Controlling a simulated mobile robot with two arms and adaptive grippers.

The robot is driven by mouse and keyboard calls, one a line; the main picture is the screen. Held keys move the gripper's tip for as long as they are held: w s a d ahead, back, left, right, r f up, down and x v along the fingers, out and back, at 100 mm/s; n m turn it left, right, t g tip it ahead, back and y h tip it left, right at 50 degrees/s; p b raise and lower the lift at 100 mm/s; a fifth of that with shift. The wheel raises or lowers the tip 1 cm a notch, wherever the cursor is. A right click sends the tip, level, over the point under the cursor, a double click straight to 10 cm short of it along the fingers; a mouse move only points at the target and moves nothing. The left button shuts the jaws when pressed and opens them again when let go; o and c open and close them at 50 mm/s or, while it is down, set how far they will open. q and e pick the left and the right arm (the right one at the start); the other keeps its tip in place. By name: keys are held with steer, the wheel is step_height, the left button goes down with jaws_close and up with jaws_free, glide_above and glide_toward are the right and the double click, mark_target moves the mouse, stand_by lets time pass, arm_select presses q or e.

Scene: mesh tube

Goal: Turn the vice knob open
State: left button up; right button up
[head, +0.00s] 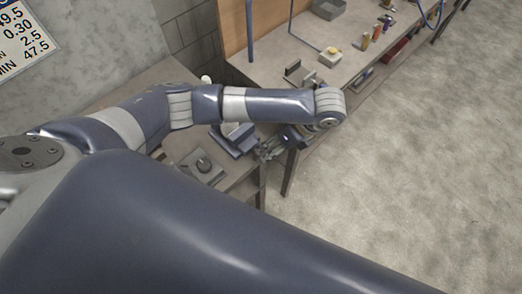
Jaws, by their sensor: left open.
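A blue-grey vice (236,143) sits near the edge of the workbench (238,180), partly covered by my left arm. Its knob is too small and too crowded by the gripper to make out clearly. My left gripper (267,152) is open at the right side of the vice, at the bench edge. I cannot tell whether its fingers touch the knob or stand apart from it. My right gripper is not in view.
A second bench (350,62) behind carries a yellow-topped item (331,56), small bottles and a grey bin (329,9). The concrete floor (420,160) at right is clear.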

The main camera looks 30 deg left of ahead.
mark_target(262, 154)
arm_select(q)
steer(key=p+x, duration=0.1)
steer(key=x, duration=0.6)
steer(key=shift+a+f+p, duration=0.2)
steer(key=shift+f+p, duration=0.15)
steer(key=shift+c, duration=0.9)
steer(key=c, duration=0.9)
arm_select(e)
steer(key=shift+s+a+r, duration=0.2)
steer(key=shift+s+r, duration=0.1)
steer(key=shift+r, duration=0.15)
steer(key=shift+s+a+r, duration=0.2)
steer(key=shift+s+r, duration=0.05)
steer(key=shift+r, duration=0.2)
